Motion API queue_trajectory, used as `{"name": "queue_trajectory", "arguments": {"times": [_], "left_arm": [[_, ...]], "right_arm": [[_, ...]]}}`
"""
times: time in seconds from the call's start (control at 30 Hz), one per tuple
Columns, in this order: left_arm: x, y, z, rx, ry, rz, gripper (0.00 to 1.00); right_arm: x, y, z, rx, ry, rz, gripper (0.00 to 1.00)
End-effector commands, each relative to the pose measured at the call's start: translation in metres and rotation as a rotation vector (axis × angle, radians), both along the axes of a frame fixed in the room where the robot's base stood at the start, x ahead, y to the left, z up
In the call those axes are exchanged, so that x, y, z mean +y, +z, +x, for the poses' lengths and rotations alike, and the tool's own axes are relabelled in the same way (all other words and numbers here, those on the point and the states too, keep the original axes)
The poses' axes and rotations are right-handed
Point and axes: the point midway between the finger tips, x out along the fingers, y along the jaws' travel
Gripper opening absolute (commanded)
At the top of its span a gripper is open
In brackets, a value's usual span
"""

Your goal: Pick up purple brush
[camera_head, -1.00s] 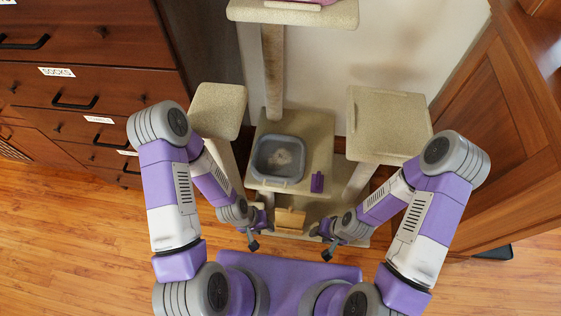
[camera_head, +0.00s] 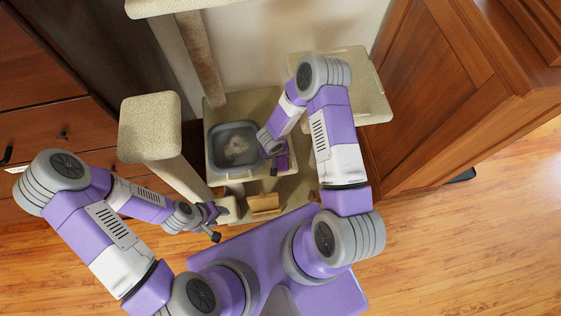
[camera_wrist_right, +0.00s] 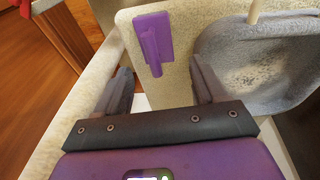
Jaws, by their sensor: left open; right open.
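The purple brush (camera_wrist_right: 153,38) lies on the beige carpeted platform (camera_wrist_right: 200,20) of the cat tree, left of a grey tray in the right wrist view. In the head view the brush (camera_head: 283,161) is partly hidden by my right arm. My right gripper (camera_wrist_right: 158,78) is open and empty. Its fingers point toward the brush, with the brush's narrow handle lying just ahead between the two fingertip lines, not gripped. In the head view my right gripper (camera_head: 275,167) is over the platform's right part. My left gripper (camera_head: 217,223) is open and empty, low and left of the platform.
The grey tray (camera_head: 212,150) with pale contents stands left of the brush. Carpeted perches (camera_head: 150,125) rise at left and right (camera_head: 370,90). A wooden cabinet (camera_head: 430,90) stands at right, drawers (camera_head: 40,125) at left. Open wood floor (camera_head: 460,250) lies lower right.

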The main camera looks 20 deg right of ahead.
Motion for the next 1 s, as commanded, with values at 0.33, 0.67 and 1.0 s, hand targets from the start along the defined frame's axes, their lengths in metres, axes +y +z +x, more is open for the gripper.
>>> {"name": "queue_trajectory", "arguments": {"times": [0.33, 0.67, 1.0], "left_arm": [[0.000, -0.006, 0.000, 0.000, 0.000, 0.000, 0.51], [0.000, -0.019, 0.000, 0.000, 0.000, 0.000, 0.51], [0.000, -0.043, 0.000, 0.000, 0.000, 0.000, 0.51]], "right_arm": [[-0.004, -0.012, 0.018, 0.155, -0.024, -0.051, 0.70], [-0.007, -0.037, 0.017, 0.179, -0.024, -0.048, 0.70], [-0.016, -0.077, 0.016, 0.179, -0.024, -0.048, 0.70]]}}
